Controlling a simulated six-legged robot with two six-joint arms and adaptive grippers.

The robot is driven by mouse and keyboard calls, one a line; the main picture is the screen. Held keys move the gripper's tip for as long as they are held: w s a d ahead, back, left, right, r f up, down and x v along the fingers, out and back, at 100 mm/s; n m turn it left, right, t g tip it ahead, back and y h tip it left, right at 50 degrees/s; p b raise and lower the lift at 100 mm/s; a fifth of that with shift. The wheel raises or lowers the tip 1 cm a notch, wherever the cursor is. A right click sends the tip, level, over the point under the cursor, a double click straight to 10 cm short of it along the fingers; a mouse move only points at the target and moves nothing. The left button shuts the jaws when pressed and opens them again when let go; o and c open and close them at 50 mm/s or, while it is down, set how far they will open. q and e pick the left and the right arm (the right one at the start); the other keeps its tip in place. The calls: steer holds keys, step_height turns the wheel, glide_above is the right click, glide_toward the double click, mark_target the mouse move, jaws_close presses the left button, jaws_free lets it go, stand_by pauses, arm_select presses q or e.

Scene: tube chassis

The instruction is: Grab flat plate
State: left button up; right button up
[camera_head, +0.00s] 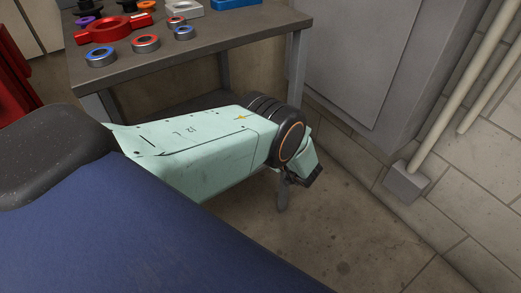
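I cannot tell for sure which part is the flat plate. Neither of my grippers is seen. A mint-green limb of mine crosses the middle of the view in front of the bench.
A grey cabinet (375,60) and tiled wall with pipes (468,90) stand right. The floor (335,235) at lower right is clear.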

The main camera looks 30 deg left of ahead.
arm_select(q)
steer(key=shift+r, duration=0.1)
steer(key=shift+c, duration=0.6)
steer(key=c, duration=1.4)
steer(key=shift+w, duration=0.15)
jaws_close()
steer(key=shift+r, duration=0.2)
